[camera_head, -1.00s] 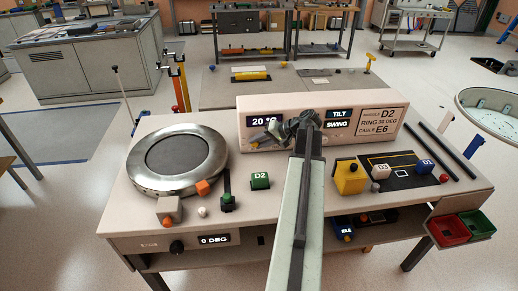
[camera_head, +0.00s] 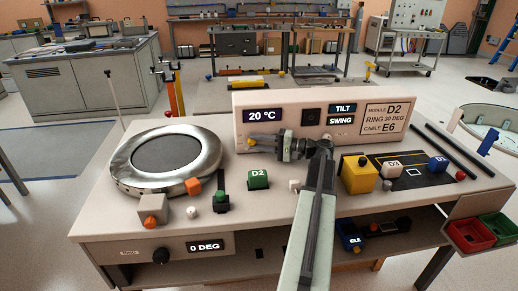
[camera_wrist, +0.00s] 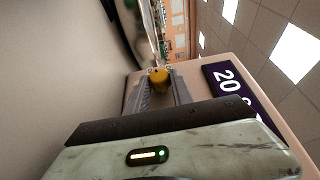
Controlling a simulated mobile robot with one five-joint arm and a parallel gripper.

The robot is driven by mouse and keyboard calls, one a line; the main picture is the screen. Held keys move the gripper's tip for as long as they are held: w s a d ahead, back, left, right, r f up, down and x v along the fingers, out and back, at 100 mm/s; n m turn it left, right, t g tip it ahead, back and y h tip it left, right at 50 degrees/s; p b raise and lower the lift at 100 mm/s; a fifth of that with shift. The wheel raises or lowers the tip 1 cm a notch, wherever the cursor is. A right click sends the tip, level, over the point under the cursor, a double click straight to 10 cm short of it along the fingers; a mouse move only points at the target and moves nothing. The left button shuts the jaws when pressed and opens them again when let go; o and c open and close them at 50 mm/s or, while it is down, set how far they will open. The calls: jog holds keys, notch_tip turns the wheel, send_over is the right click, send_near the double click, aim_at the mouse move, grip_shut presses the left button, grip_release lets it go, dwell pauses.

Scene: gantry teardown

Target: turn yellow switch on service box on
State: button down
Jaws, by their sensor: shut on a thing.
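The service box (camera_head: 236,128) is a long pale box with display panels along its front, standing at the back of the bench. A small yellow switch (camera_head: 251,142) shows under its 20 °C display. It also shows in the wrist view (camera_wrist: 160,82) as a rounded yellow knob. My gripper (camera_head: 258,141) reaches leftward along the front of the box. In the wrist view my fingers (camera_wrist: 160,88) are shut on the yellow switch, one on each side. The fingers hide part of the switch, and I cannot tell its on or off setting.
A round metal ring (camera_head: 166,160) is at the left of the bench. A green D2 block (camera_head: 258,179) and a yellow block (camera_head: 358,174) stand in front of the box. Red and green bins (camera_head: 472,235) hang at the right edge.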

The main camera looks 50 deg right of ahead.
jog(key=shift+a+f, duration=0.1)
dwell(0.4)
jog(key=c, duration=1.1)
grip_release()
